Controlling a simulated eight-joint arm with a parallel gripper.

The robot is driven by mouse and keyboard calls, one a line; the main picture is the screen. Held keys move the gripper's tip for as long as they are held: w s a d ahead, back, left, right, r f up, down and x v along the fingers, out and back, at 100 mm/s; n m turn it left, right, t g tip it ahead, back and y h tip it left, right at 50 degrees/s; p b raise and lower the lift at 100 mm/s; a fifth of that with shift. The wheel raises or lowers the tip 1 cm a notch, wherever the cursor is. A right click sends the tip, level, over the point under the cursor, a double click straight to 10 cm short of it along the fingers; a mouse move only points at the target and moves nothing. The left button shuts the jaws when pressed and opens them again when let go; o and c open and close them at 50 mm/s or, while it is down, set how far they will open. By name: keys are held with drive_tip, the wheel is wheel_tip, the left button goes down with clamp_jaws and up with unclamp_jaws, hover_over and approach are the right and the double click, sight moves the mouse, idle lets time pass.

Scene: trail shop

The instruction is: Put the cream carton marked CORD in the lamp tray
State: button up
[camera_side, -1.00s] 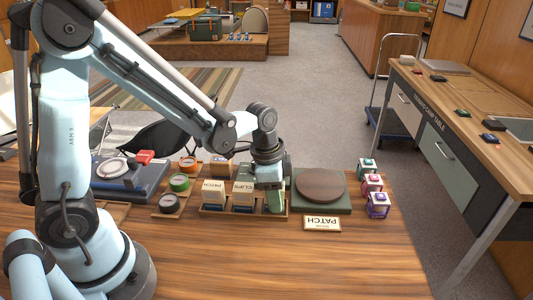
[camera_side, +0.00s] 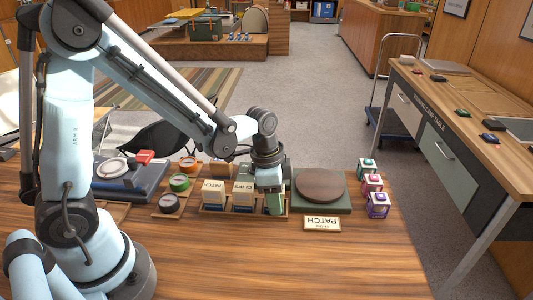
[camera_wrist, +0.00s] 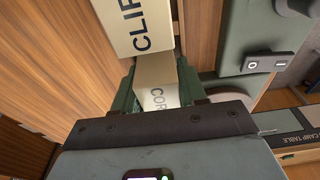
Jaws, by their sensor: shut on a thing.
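The cream carton marked CORD (camera_wrist: 157,80) is between the green fingers of my gripper (camera_wrist: 158,92) in the wrist view, with its lettering partly cut off by the gripper body. My gripper (camera_side: 274,201) is shut on it at the right end of the wooden carton rack (camera_side: 228,213) in the side view, where the fingers hide most of the carton. I cannot make out which tray is the lamp tray.
Cartons marked CLIPS (camera_side: 243,190) and PATCH (camera_side: 213,190) stand left of my gripper. Rolls (camera_side: 179,183) sit further left. The front table is clear.

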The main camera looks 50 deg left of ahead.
drive_tip(key=o, duration=1.1)
drive_tip(key=shift+c, duration=0.2)
drive_tip(key=shift+o, duration=0.5)
drive_tip(key=shift+o, duration=0.2)
drive_tip(key=shift+s+d, duration=0.1)
drive_tip(key=shift+o, duration=1.2)
drive_tip(key=shift+r, duration=4)
